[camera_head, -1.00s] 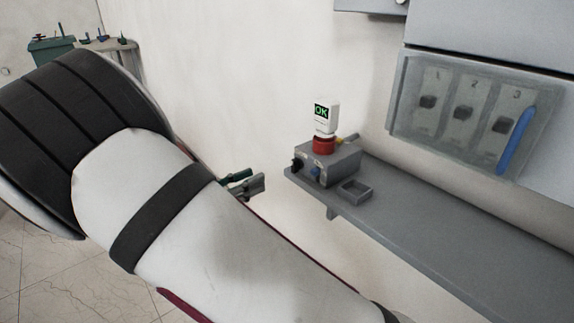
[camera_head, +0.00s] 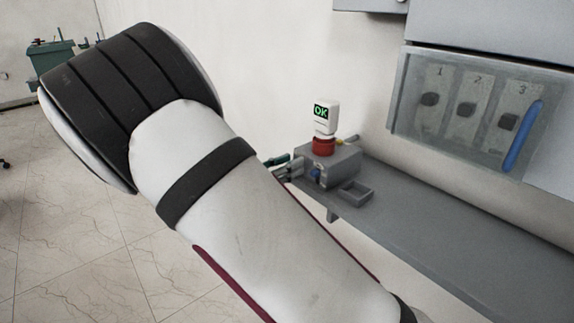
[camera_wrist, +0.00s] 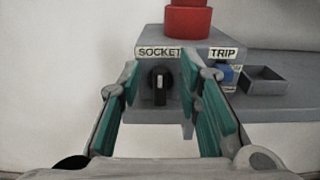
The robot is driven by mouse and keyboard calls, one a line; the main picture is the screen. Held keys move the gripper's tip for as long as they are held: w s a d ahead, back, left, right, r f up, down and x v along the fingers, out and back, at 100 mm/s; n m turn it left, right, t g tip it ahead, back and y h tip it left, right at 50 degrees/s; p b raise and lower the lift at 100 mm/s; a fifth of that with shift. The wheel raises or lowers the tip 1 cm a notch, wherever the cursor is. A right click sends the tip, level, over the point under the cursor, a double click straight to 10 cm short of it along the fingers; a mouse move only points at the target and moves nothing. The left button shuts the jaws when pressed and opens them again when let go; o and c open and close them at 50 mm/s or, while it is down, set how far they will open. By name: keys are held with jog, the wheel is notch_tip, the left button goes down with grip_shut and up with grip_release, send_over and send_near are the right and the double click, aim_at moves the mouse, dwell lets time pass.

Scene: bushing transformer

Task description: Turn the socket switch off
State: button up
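The socket switch (camera_wrist: 160,84) is a black rotary knob under the "SOCKET" label on the front of a grey box (camera_head: 339,163). Its white mark stands upright in the wrist view. My gripper (camera_wrist: 161,78) is open, its two teal-padded fingers to the left and right of the knob in the picture. Whether they touch it, I cannot tell. In the head view my gripper (camera_head: 283,168) is at the box's left front, and the knob is not clearly visible there.
A blue knob (camera_wrist: 225,74) under "TRIP" sits just right of the right finger. A red base (camera_head: 323,146) carries a white device (camera_head: 325,117) reading "OK". A small open tray (camera_head: 356,192) is on the grey shelf (camera_head: 440,225). A clear-covered panel (camera_head: 465,110) with numbered switches hangs above.

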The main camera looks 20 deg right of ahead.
grip_shut()
jog(key=shift+r+n+p, duration=0.1)
jog(key=shift+n+p, duration=0.2)
jog(key=shift+p, duration=0.2)
jog(key=n+p, duration=0.2)
jog(key=n, duration=0.3)
jog(key=w+f+n+p, duration=0.1)
jog(key=n+p, duration=0.2)
jog(key=n, duration=0.3)
jog(key=a+f+n+p, duration=0.1)
jog(key=n+p, duration=0.2)
jog(key=n, duration=0.3)
jog(key=shift+w, duration=0.35)
jog(key=shift+n, duration=0.3)
grip_release()
